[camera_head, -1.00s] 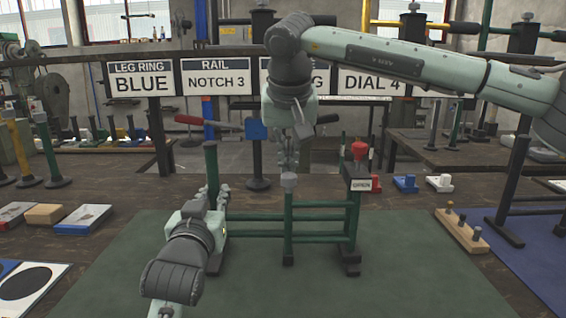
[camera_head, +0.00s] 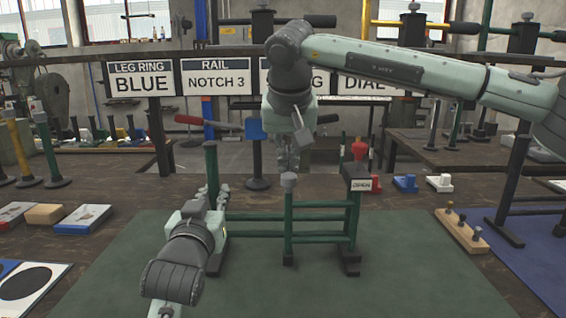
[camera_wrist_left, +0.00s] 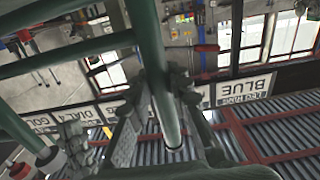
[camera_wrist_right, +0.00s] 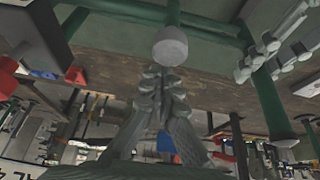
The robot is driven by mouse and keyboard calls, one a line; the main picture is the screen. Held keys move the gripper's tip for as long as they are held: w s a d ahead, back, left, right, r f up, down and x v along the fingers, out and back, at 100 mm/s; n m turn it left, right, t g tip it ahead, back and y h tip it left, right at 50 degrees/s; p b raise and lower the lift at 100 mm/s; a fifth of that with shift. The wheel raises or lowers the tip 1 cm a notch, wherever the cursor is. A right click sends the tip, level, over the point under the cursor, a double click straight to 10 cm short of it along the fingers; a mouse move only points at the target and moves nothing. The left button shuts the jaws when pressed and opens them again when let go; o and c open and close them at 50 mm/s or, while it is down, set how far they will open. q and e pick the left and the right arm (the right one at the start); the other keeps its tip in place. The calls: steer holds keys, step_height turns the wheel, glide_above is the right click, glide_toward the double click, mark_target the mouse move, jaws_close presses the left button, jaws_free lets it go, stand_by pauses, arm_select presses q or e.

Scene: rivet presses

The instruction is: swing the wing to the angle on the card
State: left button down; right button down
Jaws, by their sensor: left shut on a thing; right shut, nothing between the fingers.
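A green frame of posts and rails (camera_head: 320,217) stands on the green mat; I cannot tell which part is the wing. My left gripper (camera_head: 221,194) is shut on its left post (camera_head: 211,160); in the left wrist view the fingers (camera_wrist_left: 162,85) lie on both sides of the green tube (camera_wrist_left: 150,45). My right gripper (camera_head: 287,160) is shut and empty, just above the grey-capped middle post (camera_head: 288,181). The grey cap (camera_wrist_right: 170,47) shows beyond its fingertips (camera_wrist_right: 163,76) in the right wrist view. My right arm hides most of the third card, whose visible letter is G.
Cards read LEG RING BLUE (camera_head: 140,79), RAIL NOTCH 3 (camera_head: 215,78) and DIAL (camera_head: 370,82). A wooden peg block (camera_head: 462,231) is at right. The front of the green mat (camera_head: 330,290) is clear.

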mark_target(287, 178)
steer(key=shift+s, duration=0.1)
stand_by(0.5)
steer(key=shift+s+a, duration=0.2)
steer(key=shift+s, duration=2.25)
steer(key=shift+s, duration=0.2)
steer(key=shift+s+d, duration=0.1)
steer(key=shift+s, duration=0.75)
